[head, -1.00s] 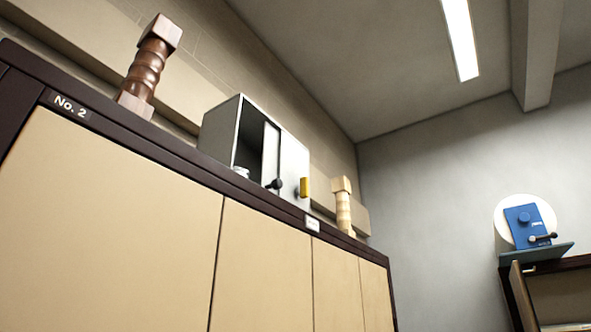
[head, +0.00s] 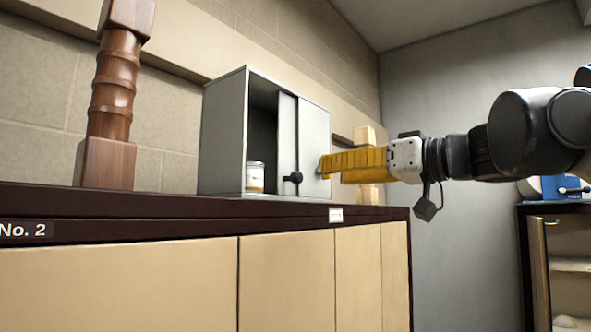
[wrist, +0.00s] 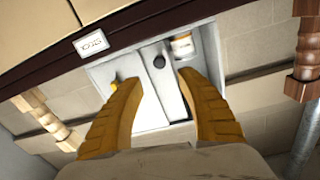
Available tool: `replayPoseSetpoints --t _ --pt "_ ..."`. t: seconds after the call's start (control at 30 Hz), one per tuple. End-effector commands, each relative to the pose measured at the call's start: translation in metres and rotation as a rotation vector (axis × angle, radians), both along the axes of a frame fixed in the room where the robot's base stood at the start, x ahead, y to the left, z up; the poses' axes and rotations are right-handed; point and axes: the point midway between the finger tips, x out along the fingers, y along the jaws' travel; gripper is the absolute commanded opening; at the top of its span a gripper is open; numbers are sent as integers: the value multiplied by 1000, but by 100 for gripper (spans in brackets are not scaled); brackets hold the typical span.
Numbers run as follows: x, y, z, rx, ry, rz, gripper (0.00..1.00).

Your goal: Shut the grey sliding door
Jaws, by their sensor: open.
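The grey cabinet (head: 222,140) stands on the dark top of a cupboard. Its front gapes on the left, and a small jar (head: 256,177) stands in the gap. The grey sliding door (head: 287,135) sits right of the gap, with a black knob (head: 292,178) low on it. A fixed-looking pale panel (head: 313,135) is beside it. My yellow gripper (head: 326,165) is in front of the cabinet's right side. In the wrist view my gripper (wrist: 158,78) is open and empty, and the knob (wrist: 158,61) shows between and beyond the fingertips, apart from them.
A dark turned wooden post (head: 112,95) stands left of the cabinet. A pale wooden post (head: 366,136) is behind my gripper. A small yellow piece (wrist: 114,85) on the cabinet front is near one finger. A blue device (head: 566,187) sits on the far right cupboard.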

Motion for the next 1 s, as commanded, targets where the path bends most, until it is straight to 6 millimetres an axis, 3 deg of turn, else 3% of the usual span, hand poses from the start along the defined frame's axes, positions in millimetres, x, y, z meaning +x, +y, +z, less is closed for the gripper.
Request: replayPoseSetpoints --t 0.43,0.6,0.9,0.93,1.0 --pt "53 63 -1 -1 3 3 44" --pt "63 74 -2 -1 3 1 44" --pt "65 76 -3 -1 3 0 44" --pt "65 76 -3 -1 3 0 40" --pt "65 76 -3 -1 3 0 19"
